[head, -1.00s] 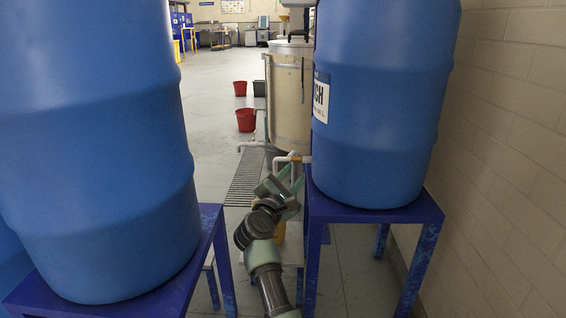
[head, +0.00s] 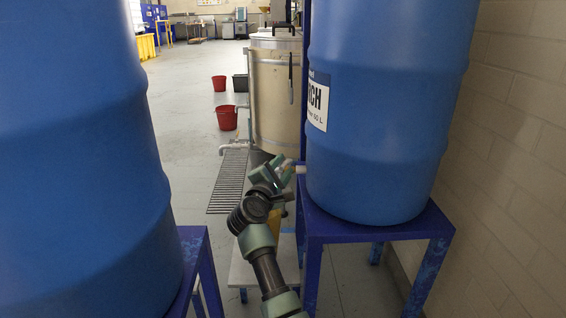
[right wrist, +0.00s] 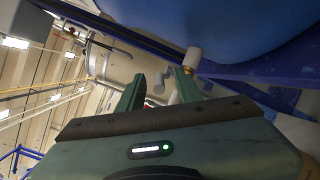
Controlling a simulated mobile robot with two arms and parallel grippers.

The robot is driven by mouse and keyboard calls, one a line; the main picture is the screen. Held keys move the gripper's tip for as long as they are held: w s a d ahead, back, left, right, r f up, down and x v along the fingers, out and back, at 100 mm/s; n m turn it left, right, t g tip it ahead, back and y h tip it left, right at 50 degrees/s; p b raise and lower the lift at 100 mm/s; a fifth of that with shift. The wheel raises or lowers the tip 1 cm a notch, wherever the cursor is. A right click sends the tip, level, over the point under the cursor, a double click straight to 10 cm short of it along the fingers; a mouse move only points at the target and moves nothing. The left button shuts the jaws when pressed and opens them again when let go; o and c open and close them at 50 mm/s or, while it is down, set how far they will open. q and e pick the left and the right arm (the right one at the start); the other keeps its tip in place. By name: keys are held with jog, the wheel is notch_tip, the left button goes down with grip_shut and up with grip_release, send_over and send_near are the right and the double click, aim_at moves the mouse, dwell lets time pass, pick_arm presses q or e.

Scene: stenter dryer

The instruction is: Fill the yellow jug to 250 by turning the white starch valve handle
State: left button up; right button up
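The blue starch barrel (head: 385,120) with a white label stands at the right of the head view. A short white valve part (head: 300,169) sticks out from its lower left side. In the right wrist view, a white valve piece (right wrist: 193,57) with a brass fitting sits just beyond one fingertip. My right gripper (head: 270,172) is beside the valve; its fingers (right wrist: 158,88) are spread, with nothing clearly between them. The yellow jug (head: 274,224) shows only in part behind my right arm, below the valve. Its level is hidden. My left gripper is out of view.
The barrel rests on a blue stand (head: 340,232) by the right wall. Another large blue barrel (head: 80,160) fills the left. A pale low platform (head: 243,272) lies between the stands. A floor grate (head: 228,182) and red buckets (head: 227,117) are farther back.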

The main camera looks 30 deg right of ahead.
grip_shut()
dwell(1.5)
